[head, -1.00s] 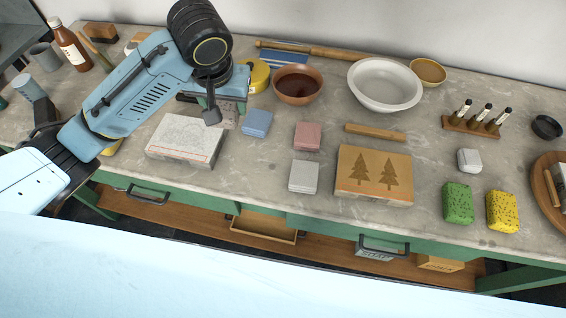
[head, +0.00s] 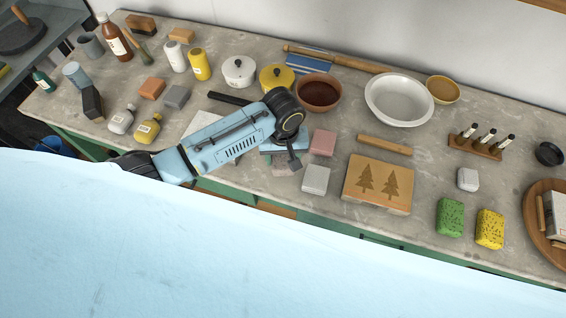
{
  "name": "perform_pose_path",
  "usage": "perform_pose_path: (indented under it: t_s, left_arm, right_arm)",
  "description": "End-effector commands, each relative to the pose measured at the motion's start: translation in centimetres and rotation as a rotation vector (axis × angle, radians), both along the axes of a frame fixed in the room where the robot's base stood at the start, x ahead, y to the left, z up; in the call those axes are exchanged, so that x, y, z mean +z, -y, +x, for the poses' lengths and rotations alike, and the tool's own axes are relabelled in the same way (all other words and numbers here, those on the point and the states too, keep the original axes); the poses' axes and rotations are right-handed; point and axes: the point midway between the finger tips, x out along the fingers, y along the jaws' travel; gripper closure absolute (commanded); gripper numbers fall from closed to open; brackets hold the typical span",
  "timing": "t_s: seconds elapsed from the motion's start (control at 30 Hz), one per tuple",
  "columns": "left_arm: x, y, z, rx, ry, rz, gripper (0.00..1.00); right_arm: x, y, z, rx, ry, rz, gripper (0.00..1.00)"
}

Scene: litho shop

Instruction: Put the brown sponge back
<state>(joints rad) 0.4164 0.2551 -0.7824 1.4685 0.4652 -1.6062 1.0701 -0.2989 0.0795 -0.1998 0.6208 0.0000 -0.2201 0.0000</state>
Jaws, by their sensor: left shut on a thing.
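My left gripper (head: 287,163) is over the middle of the bench, left of a pink block (head: 322,142) and a pale grey block (head: 316,179). It is shut on a pinkish-grey block (head: 282,171), mostly hidden by the gripper. I cannot tell whether this is the brown sponge. A green sponge (head: 450,217) and a yellow speckled sponge (head: 490,229) lie side by side at the right front of the bench. My right gripper is out of view.
A board with two trees (head: 378,184), a tan bar (head: 385,145), a white basin (head: 399,100) and a brown bowl (head: 319,92) stand right of the gripper. Bottles, pots and blocks, including an orange-brown block (head: 152,88), crowd the left.

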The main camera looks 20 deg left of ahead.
Motion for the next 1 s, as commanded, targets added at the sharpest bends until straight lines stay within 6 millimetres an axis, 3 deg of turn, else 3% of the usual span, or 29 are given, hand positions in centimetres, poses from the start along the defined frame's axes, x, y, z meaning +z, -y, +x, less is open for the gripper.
perform_pose_path:
  t_s: [0.3,0.7,0.73,0.9,1.0]
  left_arm:
    - [-3.8,0.0,0.0,-0.001,0.000,0.000,0.66]
    - [-4.3,0.0,0.0,-0.001,0.001,-0.001,0.66]
    - [-4.3,0.0,0.0,0.000,0.001,-0.001,0.43]
    - [-4.3,0.0,0.0,-0.001,0.001,-0.001,0.23]
    - [-4.3,0.0,0.0,-0.001,0.001,-0.001,0.23]
  right_arm:
    - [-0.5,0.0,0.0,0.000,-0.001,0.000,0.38]
    - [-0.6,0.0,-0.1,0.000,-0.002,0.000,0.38]
    - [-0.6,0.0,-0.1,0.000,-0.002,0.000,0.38]
    - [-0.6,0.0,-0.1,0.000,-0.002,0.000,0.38]
    - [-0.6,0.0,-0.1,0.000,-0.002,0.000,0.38]
